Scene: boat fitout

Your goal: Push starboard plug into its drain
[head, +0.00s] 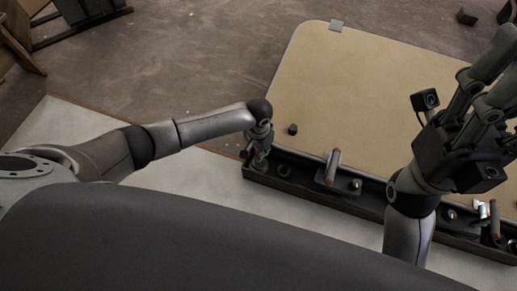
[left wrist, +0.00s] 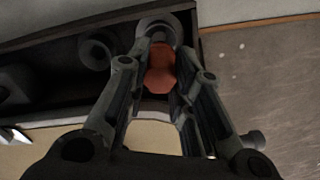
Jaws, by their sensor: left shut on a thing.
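My left gripper (head: 258,150) reaches down at the left end of a dark trough (head: 300,184). In the left wrist view its fingers (left wrist: 160,75) are shut on an orange-red piece (left wrist: 160,68), which I take to be the plug. Its lower end is hidden, so I cannot tell whether it is seated in a drain. A dark ring-shaped fitting (left wrist: 97,52) lies in the trough beside the fingers; it may be a drain. My right gripper (head: 487,85) is raised at the far right, above the trough and board. I cannot tell whether it is open.
A tan board (head: 370,90) lies behind the trough, with a small black cylinder (head: 292,129) on it. An upright reddish-topped lever (head: 333,162) and a round knob (head: 355,185) stand further right along the trough. The middle of the board is clear.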

